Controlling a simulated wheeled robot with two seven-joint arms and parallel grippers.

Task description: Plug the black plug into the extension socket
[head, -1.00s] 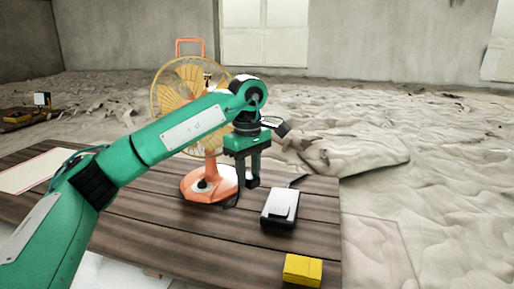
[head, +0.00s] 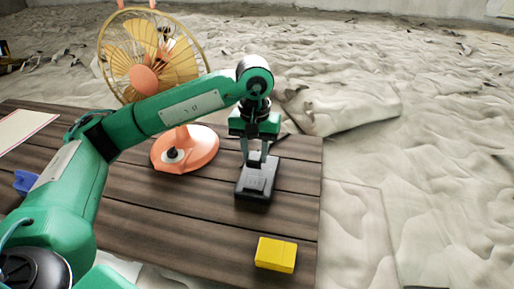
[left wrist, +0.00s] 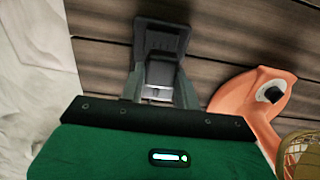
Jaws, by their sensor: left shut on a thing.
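The extension socket (head: 257,190) is a dark grey and black block lying on the wooden table near its right edge. It also shows in the left wrist view (left wrist: 160,35) in front of the fingers. My left gripper (head: 255,163) points down right over the socket's far part. It is shut on a small dark block, the black plug (left wrist: 160,76), between its fingers. The plug is at or just above the socket; I cannot tell whether it is seated. My right gripper is not in view.
An orange fan (head: 185,150) with a yellow cage stands left of the socket. A yellow block (head: 275,254) lies at the table's front right. A blue object (head: 24,182) lies at far left, near my arm. Bare planks (head: 180,215) lie in front of the socket.

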